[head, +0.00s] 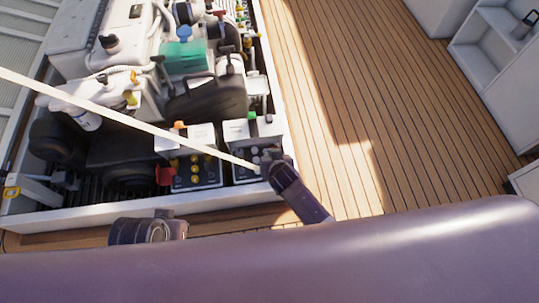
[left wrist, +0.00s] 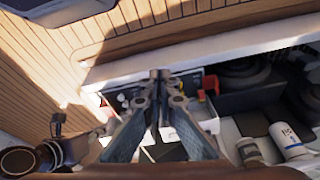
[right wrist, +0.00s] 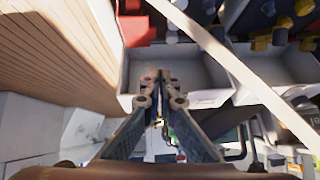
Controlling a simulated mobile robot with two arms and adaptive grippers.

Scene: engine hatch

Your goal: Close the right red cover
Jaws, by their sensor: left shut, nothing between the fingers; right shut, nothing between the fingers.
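A red cover (right wrist: 136,30) shows at the top of the right wrist view, beside the hatch rim on the deck side. Its top is cut off, and I cannot tell its tilt. My right gripper (right wrist: 160,78) is shut and empty below it in that view, over pale open compartments, apart from the cover. In the head view my right gripper (head: 270,160) is at the right-hand box (head: 245,176) and hides part of it. Another red cover (head: 165,176) stands at the left-hand box (head: 195,176). My left gripper (left wrist: 160,76) is shut and empty.
A thin pale rod (head: 120,116) crosses over the hatch diagonally. The white hatch rim (head: 110,212) borders the boxes. Engine parts, including a teal block (head: 186,57), fill the hatch further back. The plank deck (head: 350,100) on the right is clear.

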